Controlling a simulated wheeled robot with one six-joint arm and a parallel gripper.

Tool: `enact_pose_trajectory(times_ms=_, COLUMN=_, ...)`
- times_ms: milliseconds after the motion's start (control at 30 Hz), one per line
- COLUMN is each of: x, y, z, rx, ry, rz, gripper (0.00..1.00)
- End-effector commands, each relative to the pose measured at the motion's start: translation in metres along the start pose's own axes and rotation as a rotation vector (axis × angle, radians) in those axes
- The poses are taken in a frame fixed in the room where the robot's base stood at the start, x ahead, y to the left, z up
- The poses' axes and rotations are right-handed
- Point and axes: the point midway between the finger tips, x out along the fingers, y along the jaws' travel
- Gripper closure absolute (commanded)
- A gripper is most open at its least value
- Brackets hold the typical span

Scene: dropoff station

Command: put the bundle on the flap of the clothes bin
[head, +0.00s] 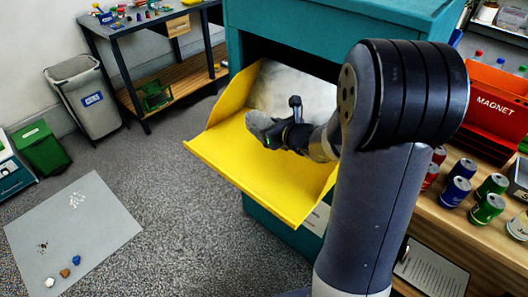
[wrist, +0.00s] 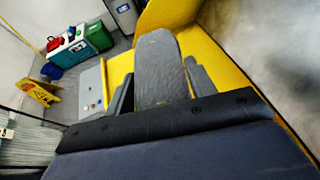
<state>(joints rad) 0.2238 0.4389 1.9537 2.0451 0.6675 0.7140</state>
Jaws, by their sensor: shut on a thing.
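The clothes bin (head: 270,40) is a teal box with its yellow flap (head: 235,167) tilted open like a tray with raised sides. My gripper (head: 277,130) is over the flap, near the bin's opening. It is shut on a grey bundle (head: 258,122), which sticks out to the left in the head view. In the wrist view the bundle (wrist: 158,65) stands between my two fingers (wrist: 160,85), with the yellow flap (wrist: 222,52) behind it. I cannot tell whether the bundle touches the flap.
Right of my arm, several cans (head: 487,208) stand on a wooden counter near a red magnet box (head: 490,110). A grey bin (head: 90,95) and a workbench (head: 120,45) stand at the back left. A light mat (head: 90,220) with small items lies on the floor.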

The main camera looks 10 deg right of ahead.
Motion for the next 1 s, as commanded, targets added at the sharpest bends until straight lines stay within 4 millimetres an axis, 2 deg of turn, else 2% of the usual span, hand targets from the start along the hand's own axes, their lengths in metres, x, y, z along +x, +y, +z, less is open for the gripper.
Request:
enact_pose_trajectory(times_ms=200, x=0.002, y=-0.009, z=0.01, rx=-0.048, ry=-0.005, rz=0.103, gripper=0.74)
enact_pose_trajectory(times_ms=467, x=-0.006, y=-0.019, z=0.011, rx=-0.079, ry=-0.001, rz=0.189, gripper=0.74)
enact_pose_trajectory(times_ms=567, x=-0.003, y=-0.021, z=0.0, rx=-0.078, ry=0.002, rz=0.197, gripper=0.74)
enact_pose_trajectory(times_ms=733, x=0.01, y=-0.02, z=-0.029, rx=-0.076, ry=0.002, rz=0.199, gripper=0.74)
enact_pose_trajectory(times_ms=1000, x=0.021, y=-0.02, z=-0.057, rx=-0.077, ry=0.002, rz=0.199, gripper=0.74)
